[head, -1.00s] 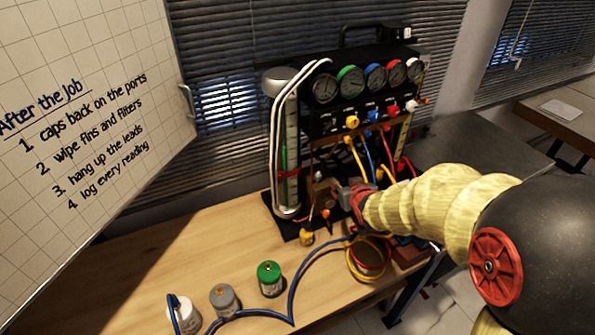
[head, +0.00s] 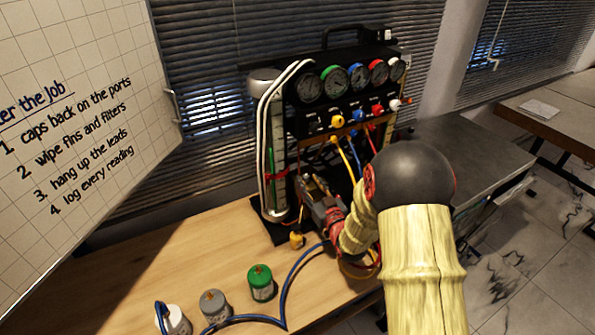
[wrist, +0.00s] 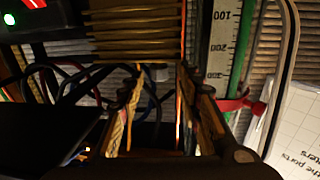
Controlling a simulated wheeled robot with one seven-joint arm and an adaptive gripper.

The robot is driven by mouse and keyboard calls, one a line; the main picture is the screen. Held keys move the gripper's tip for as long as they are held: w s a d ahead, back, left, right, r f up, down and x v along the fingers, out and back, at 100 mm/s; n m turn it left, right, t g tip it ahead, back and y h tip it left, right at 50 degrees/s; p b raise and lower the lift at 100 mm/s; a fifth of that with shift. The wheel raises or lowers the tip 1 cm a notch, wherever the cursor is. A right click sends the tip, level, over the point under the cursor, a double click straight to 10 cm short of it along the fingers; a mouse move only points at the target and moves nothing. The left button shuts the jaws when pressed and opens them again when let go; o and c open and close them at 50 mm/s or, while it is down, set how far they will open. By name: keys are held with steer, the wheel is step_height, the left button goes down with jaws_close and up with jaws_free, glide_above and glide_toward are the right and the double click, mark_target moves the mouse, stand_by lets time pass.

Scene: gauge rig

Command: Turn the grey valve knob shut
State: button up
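The gauge rig (head: 345,90) stands at the back of the bench in the head view. Its valve row shows yellow (head: 337,121), blue (head: 357,116), red (head: 377,109) and white knobs (head: 395,105). I cannot clearly pick out the grey valve knob; my gripper and arm cover part of the lower rig. My gripper (head: 306,182) is low in front of the rig, right of the clear tube. In the wrist view my gripper (wrist: 160,78) has its fingers apart, with nothing visibly held between them. Ribbed brass-coloured fins (wrist: 132,30) lie ahead of the fingers.
A graduated tube (wrist: 222,45) with a red clamp (wrist: 232,103) is close beside the right finger in the wrist view. Hoses hang near the gripper.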

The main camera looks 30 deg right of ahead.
steer(key=shift+w+d+b, duration=0.2)
steer(key=shift+w+b, duration=0.1)
steer(key=shift+w, duration=1.65)
steer(key=shift+w+d+b, duration=0.15)
steer(key=shift+w+b, duration=0.15)
steer(key=shift+w, duration=1.6)
steer(key=shift+c, duration=1.2)
jaws_close()
